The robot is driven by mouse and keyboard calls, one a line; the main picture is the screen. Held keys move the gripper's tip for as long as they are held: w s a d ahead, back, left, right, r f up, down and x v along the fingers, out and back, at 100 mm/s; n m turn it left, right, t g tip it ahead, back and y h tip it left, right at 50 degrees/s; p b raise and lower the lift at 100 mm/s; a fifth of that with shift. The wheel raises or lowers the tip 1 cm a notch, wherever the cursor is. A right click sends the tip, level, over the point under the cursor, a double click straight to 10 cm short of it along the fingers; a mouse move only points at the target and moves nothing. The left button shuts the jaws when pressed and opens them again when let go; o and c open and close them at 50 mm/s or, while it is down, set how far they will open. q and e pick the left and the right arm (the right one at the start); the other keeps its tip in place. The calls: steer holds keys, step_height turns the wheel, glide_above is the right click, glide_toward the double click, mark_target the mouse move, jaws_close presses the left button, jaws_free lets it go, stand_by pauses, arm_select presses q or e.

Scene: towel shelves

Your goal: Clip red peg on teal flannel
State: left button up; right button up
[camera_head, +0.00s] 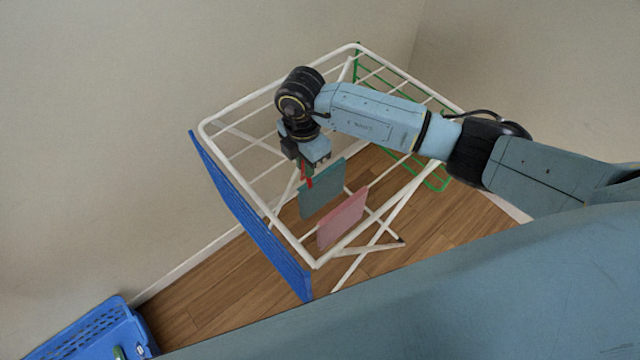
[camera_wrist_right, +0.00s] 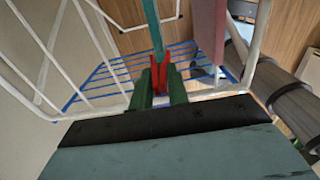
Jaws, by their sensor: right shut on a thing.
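The teal flannel (camera_head: 322,190) hangs over a rail of the white drying rack. In the right wrist view it shows edge-on as a narrow teal strip (camera_wrist_right: 153,28). My right gripper (camera_head: 306,172) is at the flannel's upper left end, shut on the red peg (camera_head: 308,183). In the right wrist view the red peg (camera_wrist_right: 158,76) stands between the green fingers (camera_wrist_right: 159,88), its tips at the lower end of the teal strip. I cannot tell whether the peg grips the cloth. My left gripper is not in view.
A pink flannel (camera_head: 342,219) hangs beside the teal one, nearer to me. The white rack (camera_head: 232,104) has a blue side wing (camera_head: 250,218) and a green wing (camera_head: 432,178). A blue basket (camera_head: 95,335) stands at the lower left on the wooden floor.

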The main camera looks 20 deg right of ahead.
steer(key=shift+f+b, duration=0.95)
steer(key=shift+f, duration=0.55)
stand_by(0.4)
stand_by(0.4)
steer(key=o, duration=1.2)
steer(key=shift+r, duration=0.15)
step_height(320, 180, up, 7)
steer(key=p, duration=0.6)
